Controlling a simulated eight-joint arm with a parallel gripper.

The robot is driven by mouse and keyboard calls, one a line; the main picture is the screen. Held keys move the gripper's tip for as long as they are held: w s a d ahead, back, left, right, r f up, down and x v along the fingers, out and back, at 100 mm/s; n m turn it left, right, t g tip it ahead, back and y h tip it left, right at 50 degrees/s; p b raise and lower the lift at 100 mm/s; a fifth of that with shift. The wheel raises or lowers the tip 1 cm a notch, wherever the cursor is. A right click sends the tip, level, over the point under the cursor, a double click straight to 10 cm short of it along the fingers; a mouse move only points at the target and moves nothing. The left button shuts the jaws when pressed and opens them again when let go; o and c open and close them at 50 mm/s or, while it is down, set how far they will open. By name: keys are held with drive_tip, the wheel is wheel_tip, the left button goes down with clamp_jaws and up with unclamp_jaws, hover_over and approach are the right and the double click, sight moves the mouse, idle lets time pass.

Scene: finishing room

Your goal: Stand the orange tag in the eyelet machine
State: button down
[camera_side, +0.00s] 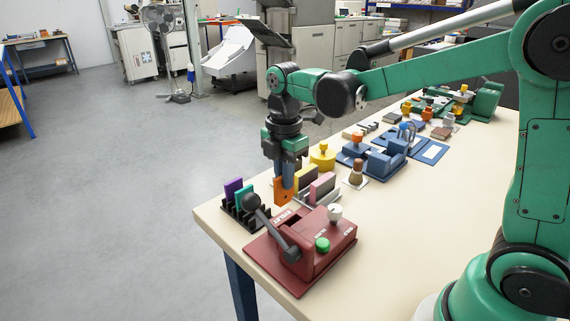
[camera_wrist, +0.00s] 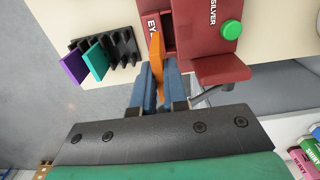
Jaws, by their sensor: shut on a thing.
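The orange tag (camera_side: 283,192) is upright between the blue fingers of my gripper (camera_side: 285,184), which is shut on it. In the wrist view the tag (camera_wrist: 156,48) sticks out beyond the fingertips (camera_wrist: 157,78) toward the red eyelet machine (camera_wrist: 200,68). In the side view the machine (camera_side: 318,238) stands at the near end of the table, with a dark lever, a green button and a white knob. The tag is at its far side, by the edge with the lettering. I cannot tell whether the tag touches the machine.
A black rack (camera_side: 246,212) holding a purple tag (camera_side: 233,188) and a teal tag (camera_side: 244,196) stands left of the machine. Pink and yellow pieces (camera_side: 322,188) stand close to the right of my gripper. A blue machine (camera_side: 372,158) and other items fill the table farther back.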

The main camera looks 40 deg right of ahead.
drive_tip(key=shift+s+d+f, duration=0.1)
drive_tip(key=shift+s+f, duration=0.1)
drive_tip(key=shift+f, duration=0.8)
drive_tip(key=shift+s+a+f, duration=0.1)
drive_tip(key=shift+s+f, duration=0.15)
drive_tip(key=shift+f, duration=0.75)
drive_tip(key=shift+s+d+f, duration=0.1)
drive_tip(key=shift+s+f, duration=0.1)
drive_tip(key=shift+f, duration=0.8)
drive_tip(key=shift+f, duration=0.6)
drive_tip(key=c, duration=1.2)
unclamp_jaws()
wheel_tip(320, 180, up, 11)
